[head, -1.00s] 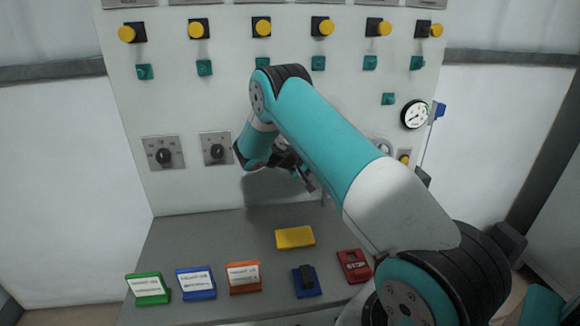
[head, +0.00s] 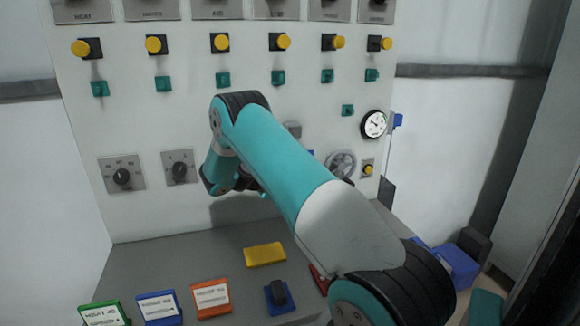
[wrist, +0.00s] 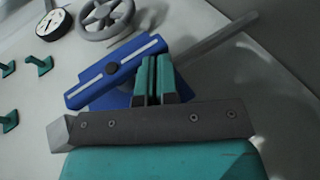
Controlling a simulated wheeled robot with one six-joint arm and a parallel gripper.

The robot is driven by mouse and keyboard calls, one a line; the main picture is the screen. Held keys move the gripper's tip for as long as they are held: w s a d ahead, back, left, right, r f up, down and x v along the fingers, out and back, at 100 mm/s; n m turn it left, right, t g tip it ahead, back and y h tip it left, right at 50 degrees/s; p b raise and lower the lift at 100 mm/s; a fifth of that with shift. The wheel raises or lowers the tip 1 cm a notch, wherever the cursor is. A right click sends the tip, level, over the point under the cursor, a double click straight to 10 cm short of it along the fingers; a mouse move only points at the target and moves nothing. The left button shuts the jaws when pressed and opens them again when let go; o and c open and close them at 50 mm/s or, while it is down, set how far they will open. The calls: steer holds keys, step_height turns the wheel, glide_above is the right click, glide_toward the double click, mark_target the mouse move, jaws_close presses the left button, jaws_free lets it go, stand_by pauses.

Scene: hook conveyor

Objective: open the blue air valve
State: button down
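The blue valve handle (wrist: 115,72) shows in the wrist view as a flat blue bar with a white stripe and a dark central bolt. A grey pipe (wrist: 215,40) runs off to its upper right. In the head view my arm hides this valve. My gripper (wrist: 154,68) has its two teal fingers close together, with only a narrow dark gap. They overlap the right part of the handle in the wrist view; I cannot tell whether they touch it. Nothing shows between the fingers. In the head view the gripper is mostly hidden behind my arm.
The panel carries a handwheel (head: 341,164), a gauge (head: 373,124), two dials and rows of yellow buttons and teal switches. The grey ledge holds a yellow block (head: 265,254), a blue block with a dark top (head: 279,297) and several labelled tags. Blue boxes (head: 455,265) stand at right.

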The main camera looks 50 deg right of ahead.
steer(key=shift+s+d+f, duration=0.1)
steer(key=shift+s+f, duration=0.05)
steer(key=shift+s, duration=0.05)
stand_by(0.3)
steer(key=w+a+b, duration=0.3)
steer(key=w+a, duration=0.3)
steer(key=a, duration=0.6)
steer(key=shift+a, duration=0.4)
steer(key=shift+w, duration=0.1)
